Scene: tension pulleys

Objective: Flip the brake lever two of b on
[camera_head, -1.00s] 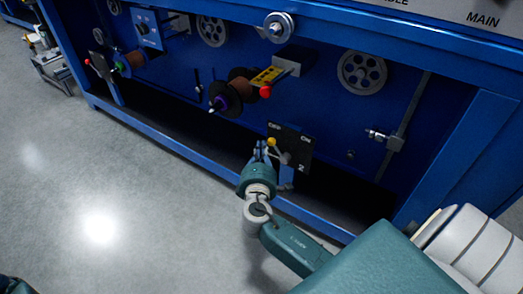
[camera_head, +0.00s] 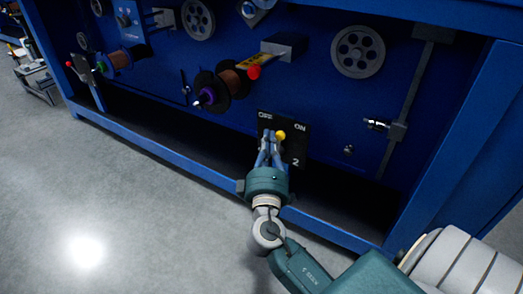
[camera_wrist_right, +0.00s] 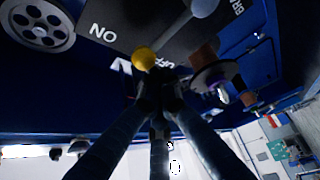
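The brake lever two has a yellow knob (camera_head: 281,135). It stands on a black plate (camera_head: 296,150) marked OFF at left, ON at right and 2 below. The knob is between the OFF and ON marks. My right gripper (camera_head: 270,140) has its fingers drawn together, just left of the knob, with nothing seen between them. In the right wrist view the yellow knob (camera_wrist_right: 144,58) is just beyond the closed fingertips (camera_wrist_right: 160,88), on the ON side; contact is hard to tell. My left gripper is out of view.
A pulley wheel (camera_head: 358,51) is at upper right. A blue rail (camera_head: 180,160) runs along the machine's bottom. Grey floor (camera_head: 110,200) is free at left.

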